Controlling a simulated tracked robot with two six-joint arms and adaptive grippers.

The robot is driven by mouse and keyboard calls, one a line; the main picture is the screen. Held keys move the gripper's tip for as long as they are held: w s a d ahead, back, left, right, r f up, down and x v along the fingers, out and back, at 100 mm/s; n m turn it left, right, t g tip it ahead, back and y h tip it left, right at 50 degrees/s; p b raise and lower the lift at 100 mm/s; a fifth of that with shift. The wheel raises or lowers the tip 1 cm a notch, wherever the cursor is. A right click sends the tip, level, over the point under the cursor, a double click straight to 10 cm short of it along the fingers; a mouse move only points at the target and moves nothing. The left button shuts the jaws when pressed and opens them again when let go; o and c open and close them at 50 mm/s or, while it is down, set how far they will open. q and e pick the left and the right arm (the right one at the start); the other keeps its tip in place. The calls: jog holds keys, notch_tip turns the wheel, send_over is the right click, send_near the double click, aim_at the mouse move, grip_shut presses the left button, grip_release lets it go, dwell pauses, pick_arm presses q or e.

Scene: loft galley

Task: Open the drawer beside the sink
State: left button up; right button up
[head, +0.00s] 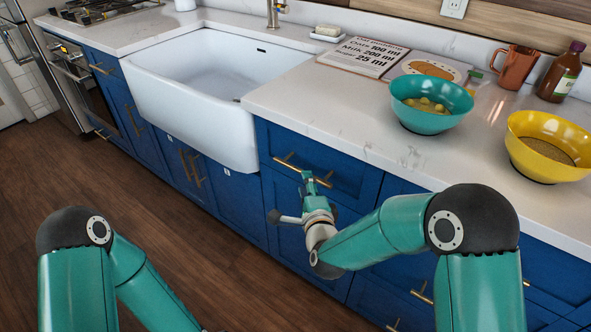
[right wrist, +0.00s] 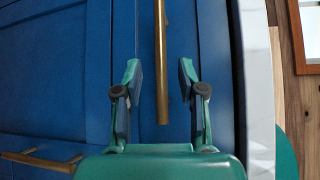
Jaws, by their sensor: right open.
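The blue drawer (head: 345,172) just right of the sink sits flush in the cabinet, shut. Its brass bar handle (head: 289,164) runs along the front, partly hidden by my right gripper (head: 309,178). In the right wrist view the handle (right wrist: 160,60) runs upright between the two fingertips of my right gripper (right wrist: 160,78). The fingers are open, one on each side of the bar, with gaps on both sides. I cannot tell whether the bar is fully between the finger pads in depth. My left arm shows at lower left in the head view; its gripper is out of view.
The white sink (head: 205,85) is left of the drawer. A teal bowl (head: 432,108), yellow bowl (head: 550,145), recipe board (head: 362,56), orange mug (head: 515,66) and brown bottle (head: 562,72) stand on the white counter (head: 340,120). Another handle (right wrist: 40,160) shows in the wrist view. Floor at left is clear.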

jog(key=x, duration=0.6)
jog(key=shift+w, duration=0.15)
jog(key=shift+f, duration=0.1)
grip_shut()
jog(key=shift+a, duration=0.1)
